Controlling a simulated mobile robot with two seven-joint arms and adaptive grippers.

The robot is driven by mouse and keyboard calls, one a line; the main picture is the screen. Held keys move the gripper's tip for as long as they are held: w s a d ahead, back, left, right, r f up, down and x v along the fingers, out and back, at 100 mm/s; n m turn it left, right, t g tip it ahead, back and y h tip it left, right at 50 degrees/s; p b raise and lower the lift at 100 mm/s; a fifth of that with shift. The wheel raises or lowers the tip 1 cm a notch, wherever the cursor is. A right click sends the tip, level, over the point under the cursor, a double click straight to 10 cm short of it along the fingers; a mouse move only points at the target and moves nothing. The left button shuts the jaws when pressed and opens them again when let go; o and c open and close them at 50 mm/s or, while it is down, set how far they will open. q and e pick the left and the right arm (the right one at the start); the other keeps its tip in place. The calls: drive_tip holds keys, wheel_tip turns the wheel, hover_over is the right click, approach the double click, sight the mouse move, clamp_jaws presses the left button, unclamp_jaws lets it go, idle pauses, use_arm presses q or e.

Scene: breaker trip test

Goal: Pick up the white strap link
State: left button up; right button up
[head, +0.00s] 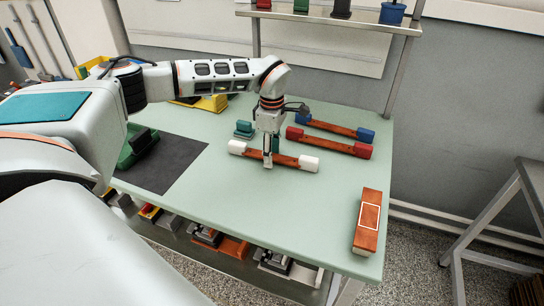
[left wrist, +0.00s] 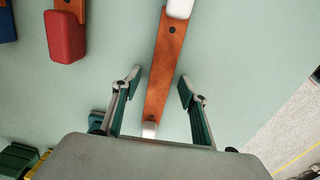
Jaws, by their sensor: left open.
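The white strap link (head: 288,160), a copper-brown bar with a white block at each end, lies on the pale green table in the head view. In the left wrist view the white strap link (left wrist: 162,65) runs up the picture between my fingers, one white end at the top and the other partly hidden low down. My left gripper (head: 271,157) points down over the bar's middle. In the left wrist view my left gripper (left wrist: 159,78) is open, one finger each side of the bar, with gaps showing. My right gripper is not in view.
Red (head: 328,142) and blue (head: 333,127) strap links lie behind the white one. A teal block (head: 244,130) stands close behind its left end. A brown block (head: 367,222) lies at front right. The front middle is clear.

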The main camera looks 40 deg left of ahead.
use_arm(q)
clamp_jaws()
drive_tip(key=shift+r, duration=0.1)
drive_tip(key=shift+r, duration=0.1)
wheel_tip(320, 180, up, 20)
drive_tip(key=p, duration=0.1)
drive_tip(key=shift+p, duration=0.35)
